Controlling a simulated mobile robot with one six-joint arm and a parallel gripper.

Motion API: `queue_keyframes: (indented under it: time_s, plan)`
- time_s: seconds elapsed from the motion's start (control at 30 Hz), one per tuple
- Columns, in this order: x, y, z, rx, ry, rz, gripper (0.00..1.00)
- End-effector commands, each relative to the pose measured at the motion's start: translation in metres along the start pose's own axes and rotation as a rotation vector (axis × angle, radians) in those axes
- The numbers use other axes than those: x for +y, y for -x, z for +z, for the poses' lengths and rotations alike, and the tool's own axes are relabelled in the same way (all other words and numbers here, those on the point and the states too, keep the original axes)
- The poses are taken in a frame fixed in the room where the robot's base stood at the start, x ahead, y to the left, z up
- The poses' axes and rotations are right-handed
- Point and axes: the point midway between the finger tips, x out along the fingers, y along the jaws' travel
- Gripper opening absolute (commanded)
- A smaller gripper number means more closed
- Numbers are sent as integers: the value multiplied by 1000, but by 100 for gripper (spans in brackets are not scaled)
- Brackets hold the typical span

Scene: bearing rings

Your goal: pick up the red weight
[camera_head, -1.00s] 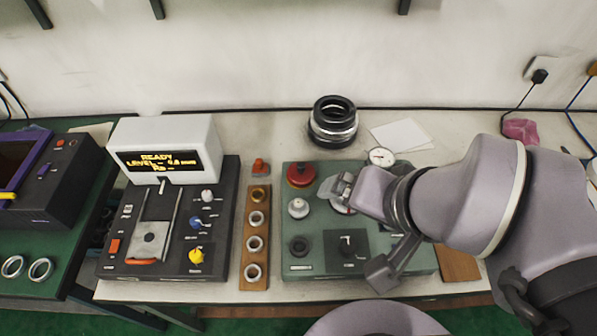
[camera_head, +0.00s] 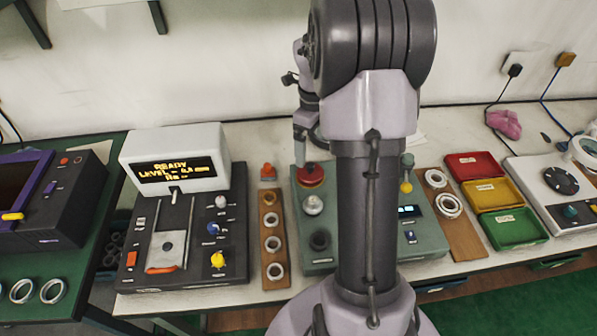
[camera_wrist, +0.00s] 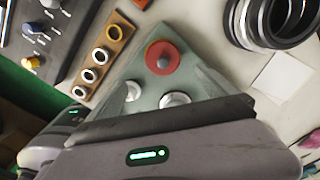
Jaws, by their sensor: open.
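The red weight (camera_head: 311,174) is a round red disc with a knob on top. It stands at the back left of the green device (camera_head: 318,265), behind a silver knobbed piece (camera_head: 313,205) and a black one (camera_head: 320,240). In the wrist view the red weight (camera_wrist: 162,56) lies ahead of my gripper (camera_wrist: 162,78), roughly between the two spread fingers. My gripper is open and empty. In the head view my gripper (camera_head: 304,158) is above or close by the weight, and my arm partly hides it; I cannot tell the exact gap.
A wooden strip with rings (camera_head: 273,222) and a small orange-red piece (camera_head: 268,172) are to the left. The black-and-silver ring stack (camera_wrist: 270,20) stands at the right in the wrist view. Red, yellow and green trays (camera_head: 516,228) lie further right.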

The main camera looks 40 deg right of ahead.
Motion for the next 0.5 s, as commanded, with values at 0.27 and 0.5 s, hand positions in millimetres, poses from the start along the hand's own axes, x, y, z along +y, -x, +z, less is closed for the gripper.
queue_keyframes:
  time_s: [0.27,0.5]
  plan:
    - [0,-59,1,-1,2,0,97]
    - [-7,-94,2,-1,3,0,97]
